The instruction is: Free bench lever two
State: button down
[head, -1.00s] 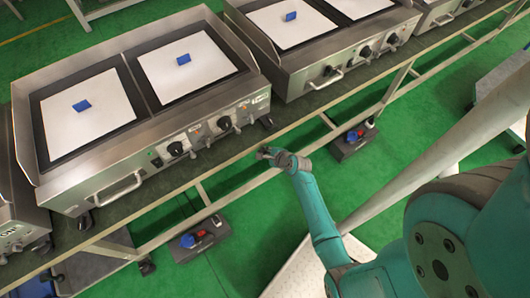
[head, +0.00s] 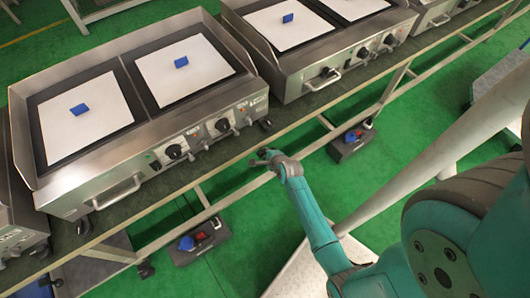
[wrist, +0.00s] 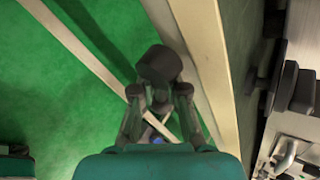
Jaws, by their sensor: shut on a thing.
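My gripper (head: 268,156) is low at the front edge of the bench (head: 222,153), below the gap between two griddle units. In the wrist view my gripper (wrist: 160,88) is shut on a dark, rounded knob-like piece (wrist: 158,64), beside the pale bench rail. I cannot tell whether this piece is a bench lever or what it is fixed to. A black lever-like part (wrist: 292,88) stands at the bench edge on the right of the wrist view, apart from my fingers. In the head view a small black part (head: 266,125) sits at the bench edge just above my gripper.
Steel griddle units (head: 130,178) with white sheets, blue blocks, knobs and handles stand on the bench. Grey boxes with blue and red parts (head: 201,242) lie below it, one more (head: 352,140) to the right. Bench rails and legs run close to my arm. Green floor is open around them.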

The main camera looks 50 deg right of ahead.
jog(key=c, duration=1.2)
grip_release()
jog(key=shift+s, duration=0.1)
jog(key=v, duration=1.2)
jog(key=s+a+r+n+t, duration=0.2)
jog(key=s+a+r+n, duration=0.6)
jog(key=s+a+n, duration=0.5)
jog(key=s+a+r+n+t+y, duration=0.1)
jog(key=s+a+r+n, duration=0.1)
jog(key=s+r+n, duration=0.1)
jog(key=s+a+r+n+t+y, duration=0.1)
jog(key=s+a+r+n, duration=0.1)
jog(key=r+n, duration=0.4)
jog(key=s+a+r+n+t+y, duration=0.1)
jog(key=s+a+r+n, duration=0.2)
jog(key=r, duration=0.4)
jog(key=shift+s+r+n+y, duration=0.35)
jog(key=shift+s+n+y, duration=0.05)
jog(key=shift+s+n, duration=0.45)
